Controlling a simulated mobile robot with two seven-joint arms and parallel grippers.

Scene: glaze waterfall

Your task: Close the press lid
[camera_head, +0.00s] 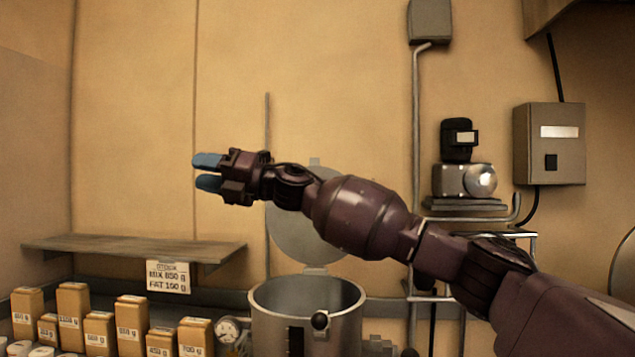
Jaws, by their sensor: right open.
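The press is a grey metal pot (345,306) at the bottom centre, with a black knob (320,321) on its front. Its round grey lid (290,238) stands upright and open behind the pot, partly hidden by my right arm. My right gripper (207,172) is up and to the left of the lid, pointing left. Its two blue fingertips are apart with nothing between them, clear of the lid. My left gripper is not in view.
A wall shelf (130,245) is at the left, with a small sign (168,277) below it. Several labelled tan blocks (74,310) and a dial gauge (229,330) are at the lower left. A metal device (464,180) and a grey wall box (549,144) are at the right.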

